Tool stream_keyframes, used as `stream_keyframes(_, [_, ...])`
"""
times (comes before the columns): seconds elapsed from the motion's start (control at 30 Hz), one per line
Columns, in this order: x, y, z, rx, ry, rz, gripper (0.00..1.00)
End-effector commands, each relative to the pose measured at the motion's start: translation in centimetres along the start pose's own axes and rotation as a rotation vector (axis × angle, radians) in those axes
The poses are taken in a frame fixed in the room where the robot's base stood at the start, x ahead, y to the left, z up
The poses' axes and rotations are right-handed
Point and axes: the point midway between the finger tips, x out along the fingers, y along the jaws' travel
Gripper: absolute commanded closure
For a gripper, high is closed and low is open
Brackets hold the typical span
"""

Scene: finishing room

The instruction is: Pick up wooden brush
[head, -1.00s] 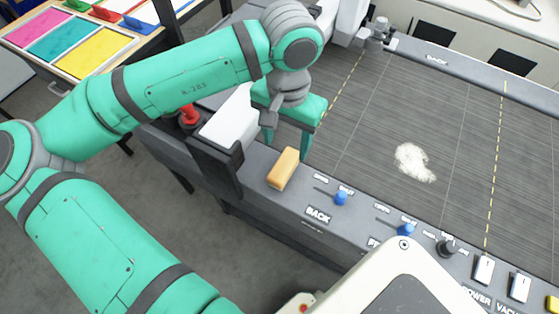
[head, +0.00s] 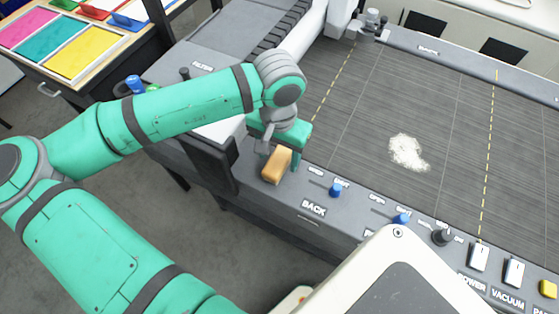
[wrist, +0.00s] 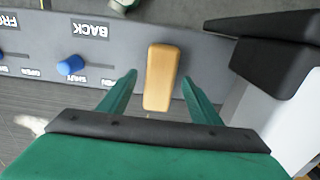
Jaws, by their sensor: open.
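The wooden brush (head: 276,166), a tan block with rounded edges, lies on the grey front panel of the machine, left of the BACK label. In the wrist view the brush (wrist: 161,77) shows its plain top, lengthwise between the fingers. My gripper (head: 279,156) is directly above and around the brush in the head view, partly behind it. In the wrist view my gripper (wrist: 158,83) is open, one green finger on each side, with a gap between each finger and the brush. Any bristles underneath are hidden.
A dark upright block (head: 209,164) stands left of the brush; it also rises close by in the wrist view (wrist: 275,55). Blue knobs (head: 336,189) sit to the right on the panel. White powder (head: 408,152) lies on the dark slatted bed.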

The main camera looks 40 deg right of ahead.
Motion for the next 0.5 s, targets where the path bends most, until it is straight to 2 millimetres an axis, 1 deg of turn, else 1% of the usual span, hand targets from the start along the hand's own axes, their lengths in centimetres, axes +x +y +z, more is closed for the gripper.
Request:
stream_keyframes(0.03, [-0.01,0.04,-0.04,0.001,0.0,0.0,0.42])
stream_keyframes(0.07, [-0.01,0.06,-0.05,0.001,0.0,0.0,0.47])
stream_keyframes(0.1, [-0.02,0.07,-0.06,0.002,0.0,0.0,0.57])
stream_keyframes(0.17, [-0.02,0.1,-0.08,0.002,0.0,0.0,0.71])
stream_keyframes(0.2, [-0.02,0.11,-0.08,0.003,0.0,0.0,0.8])
stream_keyframes(0.23, [-0.02,0.11,-0.09,0.003,0.0,0.0,0.88])
stream_keyframes(0.27, [-0.03,0.11,-0.09,0.003,0.0,0.0,0.89])
stream_keyframes(0.5, [-0.06,0.1,-0.08,0.002,0.0,0.0,0.89])
